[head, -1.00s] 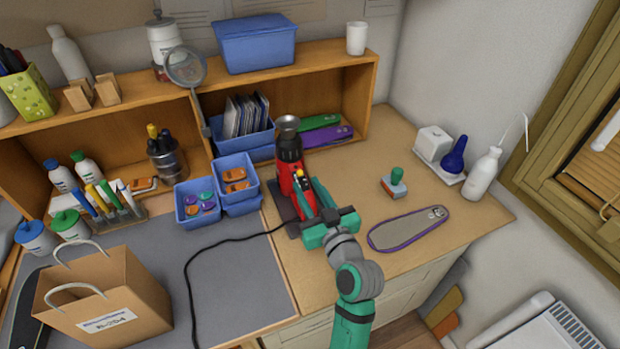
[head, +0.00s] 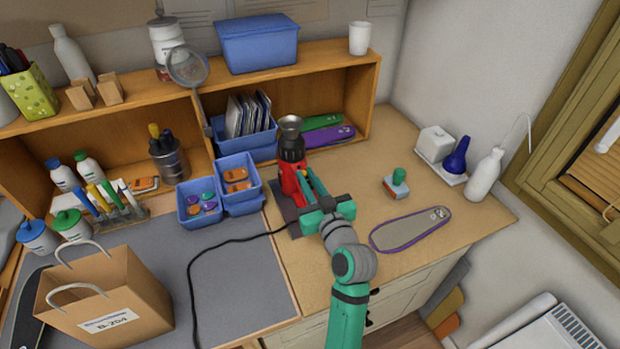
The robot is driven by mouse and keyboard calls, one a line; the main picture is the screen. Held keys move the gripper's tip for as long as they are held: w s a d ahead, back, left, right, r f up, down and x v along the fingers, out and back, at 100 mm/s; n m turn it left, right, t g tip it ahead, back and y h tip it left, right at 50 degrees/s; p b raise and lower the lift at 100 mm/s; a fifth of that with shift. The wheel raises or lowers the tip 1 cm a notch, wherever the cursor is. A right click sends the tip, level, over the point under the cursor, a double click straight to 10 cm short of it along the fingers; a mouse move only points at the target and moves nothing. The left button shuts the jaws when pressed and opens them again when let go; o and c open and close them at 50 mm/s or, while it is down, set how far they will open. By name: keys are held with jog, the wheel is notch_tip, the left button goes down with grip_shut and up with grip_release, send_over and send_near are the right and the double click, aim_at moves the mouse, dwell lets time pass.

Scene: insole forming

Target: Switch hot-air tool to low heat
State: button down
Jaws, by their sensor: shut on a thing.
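The red hot-air tool (head: 289,181) stands upright on a dark base at the middle of the wooden bench, with its metal nozzle (head: 290,124) pointing up. A black cord runs from it to the left over the grey mat. My green gripper (head: 309,188) is at the tool's front right side, its fingers up against the red body. It is shut on a part of the tool; the fingers hide which part. The heat switch and its setting cannot be made out.
A grey insole with a purple rim (head: 410,230) and a green-handled stamp (head: 397,183) lie to the right. Blue bins (head: 199,202) stand close on the left. A wooden shelf (head: 361,95) is behind. A paper bag (head: 104,297) stands front left.

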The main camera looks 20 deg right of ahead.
jog(key=shift+s+a+f, duration=0.3)
jog(key=shift+s+a, duration=0.05)
jog(key=shift+s, duration=0.25)
jog(key=c, duration=1.8)
grip_release()
jog(key=shift+d, duration=0.1)
jog(key=shift+o, duration=0.2)
jog(key=shift+s+d, duration=0.1)
jog(key=s, duration=1)
jog(key=shift+s+d, duration=0.2)
jog(key=shift+s, duration=0.2)
jog(key=shift+w, duration=0.1)
